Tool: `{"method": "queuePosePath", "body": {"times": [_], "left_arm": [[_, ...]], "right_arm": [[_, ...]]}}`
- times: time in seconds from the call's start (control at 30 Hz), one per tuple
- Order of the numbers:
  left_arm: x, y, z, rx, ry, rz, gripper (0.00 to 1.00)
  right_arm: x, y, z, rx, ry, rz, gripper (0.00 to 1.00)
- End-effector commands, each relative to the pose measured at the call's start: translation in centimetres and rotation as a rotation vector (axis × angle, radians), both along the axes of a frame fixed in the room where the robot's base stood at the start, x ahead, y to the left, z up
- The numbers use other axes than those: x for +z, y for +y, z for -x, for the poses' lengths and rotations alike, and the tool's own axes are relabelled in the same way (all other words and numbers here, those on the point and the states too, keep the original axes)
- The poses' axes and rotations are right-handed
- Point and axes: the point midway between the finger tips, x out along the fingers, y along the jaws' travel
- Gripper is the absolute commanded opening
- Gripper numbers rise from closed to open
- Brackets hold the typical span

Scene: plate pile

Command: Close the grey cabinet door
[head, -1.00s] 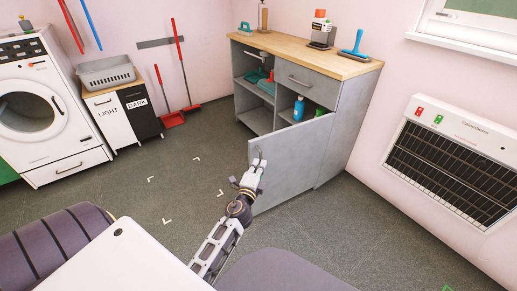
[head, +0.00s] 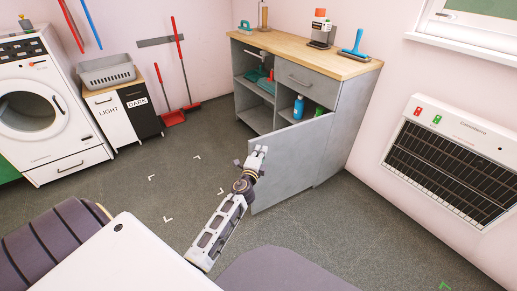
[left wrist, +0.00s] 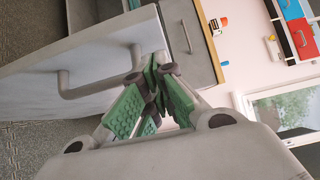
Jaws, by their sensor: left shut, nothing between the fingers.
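The grey cabinet (head: 328,135) stands against the back wall under a wooden top. Its grey door (head: 290,165) is swung open toward me, with its free edge at the left. The door also shows in the left wrist view (left wrist: 30,105), with a bar handle (left wrist: 62,82) on its face. My left gripper (head: 263,149) is shut and empty in front of the door, near its upper free edge. Its green-padded fingers (left wrist: 152,76) meet beside the handle, not around it. I cannot tell whether the fingers touch the door. My right gripper is not in view.
Inside the cabinet stand a blue bottle (head: 298,107) and a green item (head: 319,111). A drawer (head: 305,80) above is shut. A washing machine (head: 35,110) and laundry bins (head: 122,115) stand at the left. A wall heater (head: 450,160) hangs at the right. The floor around the door is clear.

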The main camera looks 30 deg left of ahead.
Motion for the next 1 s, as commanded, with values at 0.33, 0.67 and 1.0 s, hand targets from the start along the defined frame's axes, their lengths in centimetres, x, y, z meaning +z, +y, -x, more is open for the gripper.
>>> {"method": "queuePosePath", "body": {"times": [0.33, 0.67, 1.0], "left_arm": [[0.0, 1.5, -0.8, 0.000, -0.001, 0.001, 0.00], [0.0, 1.5, -0.8, -0.001, 0.000, 0.000, 0.00], [0.0, 2.2, -1.0, -0.014, 0.001, -0.002, 0.00]], "right_arm": [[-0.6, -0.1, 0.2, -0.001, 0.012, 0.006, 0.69], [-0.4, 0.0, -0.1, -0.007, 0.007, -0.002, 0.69], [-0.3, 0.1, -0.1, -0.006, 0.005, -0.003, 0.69]]}}
